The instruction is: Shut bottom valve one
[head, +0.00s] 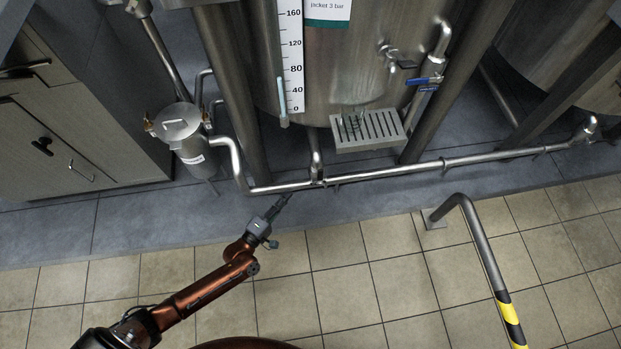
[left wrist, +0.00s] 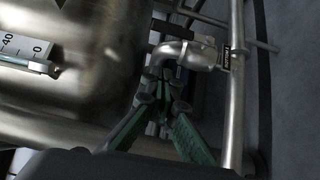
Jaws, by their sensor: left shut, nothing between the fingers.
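The bottom outlet pipe (head: 316,158) drops from the steel mixer vessel (head: 350,75) to a horizontal pipe along the plinth. In the left wrist view the outlet elbow (left wrist: 178,52) carries a small labelled tag (left wrist: 228,57), its text too small to read. My left gripper (head: 286,199) is low, just in front of and left of the outlet. In the left wrist view my left gripper (left wrist: 161,84) has its fingertips together, empty, close to the elbow; contact cannot be told. My right gripper is not seen.
The horizontal pipe (head: 390,173) runs along the plinth. A drip tray (head: 368,132) and a blue-handled tap (head: 427,80) are above right. A filter housing (head: 183,135) stands left. A striped guard rail (head: 482,240) stands right; the tiled floor between is clear.

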